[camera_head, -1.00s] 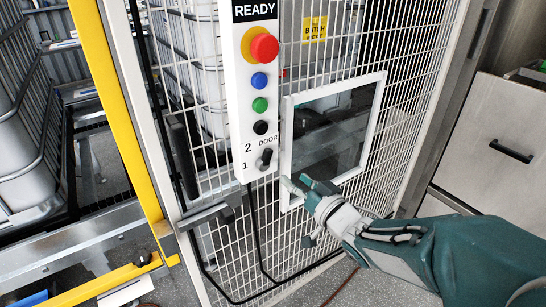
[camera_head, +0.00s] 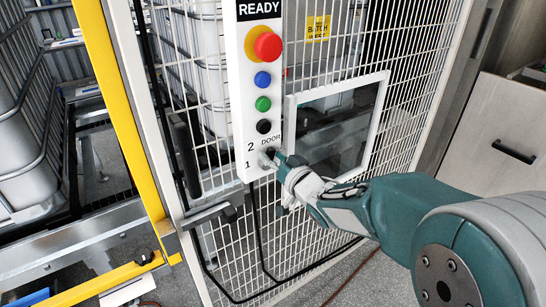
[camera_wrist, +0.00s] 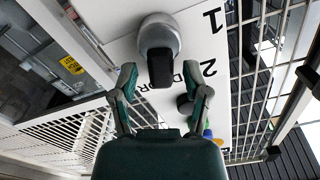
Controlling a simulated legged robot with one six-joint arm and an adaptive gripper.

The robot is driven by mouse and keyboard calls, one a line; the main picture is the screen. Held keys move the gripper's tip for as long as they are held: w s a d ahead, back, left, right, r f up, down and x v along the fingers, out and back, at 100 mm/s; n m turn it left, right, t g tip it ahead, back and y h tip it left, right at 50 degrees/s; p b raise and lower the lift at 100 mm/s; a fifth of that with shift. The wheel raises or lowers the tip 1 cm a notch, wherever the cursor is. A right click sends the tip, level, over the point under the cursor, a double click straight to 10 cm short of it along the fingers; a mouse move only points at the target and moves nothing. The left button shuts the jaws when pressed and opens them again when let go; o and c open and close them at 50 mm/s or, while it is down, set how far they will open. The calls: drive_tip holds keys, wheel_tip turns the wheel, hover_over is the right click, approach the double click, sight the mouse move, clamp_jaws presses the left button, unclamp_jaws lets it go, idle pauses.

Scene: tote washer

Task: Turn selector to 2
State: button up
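The selector (camera_wrist: 158,45) is a grey round knob with a black handle. It sits low on the white control panel (camera_head: 256,110), by the printed 1, 2 and DOOR. In the head view my gripper (camera_head: 278,164) is at the selector and partly hides it. In the wrist view my gripper (camera_wrist: 158,72) is open, one finger on each side of the black handle, with gaps between fingers and handle. In that view the handle points down, toward my palm. I cannot tell which number the selector is set to.
Above the selector are black (camera_head: 263,126), green (camera_head: 263,103) and blue (camera_head: 262,80) buttons and a red emergency button (camera_head: 268,46). A white-framed window (camera_head: 378,120) is to the right in the mesh fence. A door handle (camera_head: 210,214) is at lower left.

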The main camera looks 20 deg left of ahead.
clamp_jaws()
drive_tip(key=shift+s+n, duration=0.1)
drive_tip(key=shift+n, duration=0.3)
drive_tip(key=shift+s+a+f+n, duration=0.1)
drive_tip(key=shift+s+a+n, duration=0.2)
drive_tip(key=shift+n, duration=1.4)
drive_tip(key=shift+s+a+f+n, duration=0.1)
drive_tip(key=shift+s+a+n, duration=0.2)
drive_tip(key=shift+n, duration=1.4)
drive_tip(key=shift+s+a+f+n, duration=0.1)
drive_tip(key=shift+s+a+n, duration=0.2)
drive_tip(key=shift+n, duration=1.4)
drive_tip(key=shift+o, duration=1.9)
unclamp_jaws()
drive_tip(key=shift+r, duration=0.1)
